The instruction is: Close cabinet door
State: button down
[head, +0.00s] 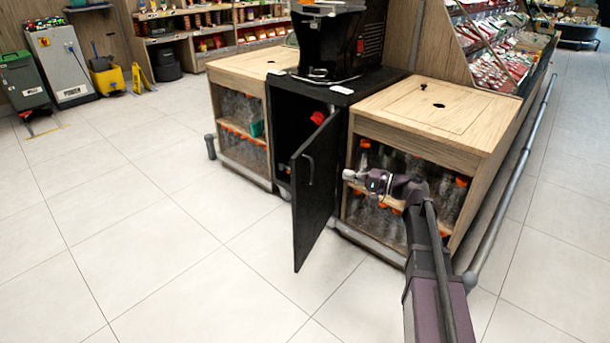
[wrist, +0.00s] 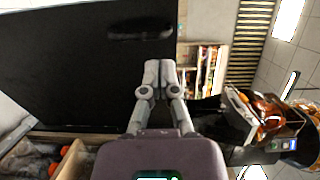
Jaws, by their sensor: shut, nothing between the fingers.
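The black cabinet door (head: 318,195) stands wide open. It is hinged at the right side of the black middle cabinet (head: 283,105) and swung out over the floor. A handle (head: 309,169) sits on its outer face near the free edge. My gripper (head: 349,174) is shut and empty, to the right of the door on its outer-face side. In the wrist view the shut fingertips (wrist: 158,67) show against the right part of the black door (wrist: 75,65), below the dark handle (wrist: 141,28). I cannot tell whether they touch it.
A black juicer machine (head: 335,45) stands on the middle cabinet. Wooden cabinets with bottles flank it, left (head: 240,120) and right (head: 430,115). The right one is close behind my gripper. A grey rail (head: 515,185) runs along the right. The tiled floor (head: 170,220) at left is clear.

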aim_at(299, 162)
jog(key=shift+w+d, duration=0.1)
jog(key=shift+w, duration=0.05)
dwell(0.4)
jog(key=x, duration=1.4)
jog(key=shift+r, duration=0.1)
